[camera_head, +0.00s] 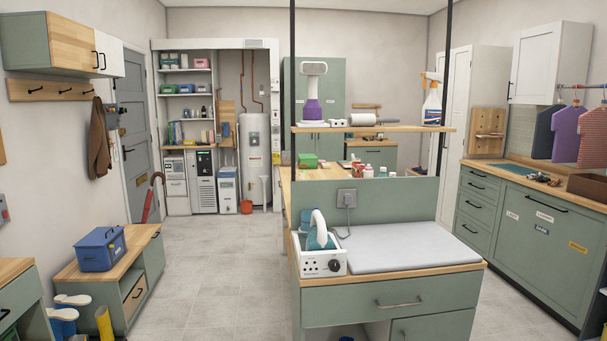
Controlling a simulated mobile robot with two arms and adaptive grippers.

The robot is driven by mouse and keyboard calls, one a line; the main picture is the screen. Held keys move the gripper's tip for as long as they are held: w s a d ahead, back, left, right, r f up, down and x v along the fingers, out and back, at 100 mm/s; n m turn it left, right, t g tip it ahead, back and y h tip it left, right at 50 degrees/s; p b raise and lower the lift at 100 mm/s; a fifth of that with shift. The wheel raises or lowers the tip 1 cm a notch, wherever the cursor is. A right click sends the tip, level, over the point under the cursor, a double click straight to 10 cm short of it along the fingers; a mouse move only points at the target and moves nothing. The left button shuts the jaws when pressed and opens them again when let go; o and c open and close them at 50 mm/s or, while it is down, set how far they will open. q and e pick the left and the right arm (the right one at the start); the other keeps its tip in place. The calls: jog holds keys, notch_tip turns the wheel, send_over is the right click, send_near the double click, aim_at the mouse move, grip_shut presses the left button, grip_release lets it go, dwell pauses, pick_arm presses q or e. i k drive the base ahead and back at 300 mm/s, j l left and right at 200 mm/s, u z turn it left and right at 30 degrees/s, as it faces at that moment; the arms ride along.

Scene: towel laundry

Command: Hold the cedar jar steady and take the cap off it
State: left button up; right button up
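Neither of my grippers shows in the head view. I cannot make out a cedar jar or its cap for certain. Several small white bottles or jars (368,171) stand on the far part of the island behind the green panel (395,200). They are too small to tell which, if any, is the cedar jar. The panel hides part of that worktop.
The island (385,302) stands ahead, with a steam iron (319,233) and a pale ironing pad (400,247) on it. A blue toolbox (100,249) sits on the left bench (148,240). A green counter (530,228) lines the right. Tiled floor (205,270) is clear left of the island.

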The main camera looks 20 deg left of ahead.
aim_at(302, 173)
jog(key=i+j+u, duration=0.6)
jog(key=i+u, duration=0.15)
jog(key=i+j+u, duration=0.1)
jog(key=i+u, duration=0.3)
jog(key=i, duration=0.15)
jog(key=i+u, duration=0.1)
jog(key=i, duration=1.45)
jog(key=i+j+z, duration=0.1)
jog(key=i+z, duration=0.15)
jog(key=i, duration=0.25)
jog(key=i+j+z, duration=0.2)
jog(key=i, duration=0.3)
jog(key=i+j+z, duration=0.25)
jog(key=i, duration=0.25)
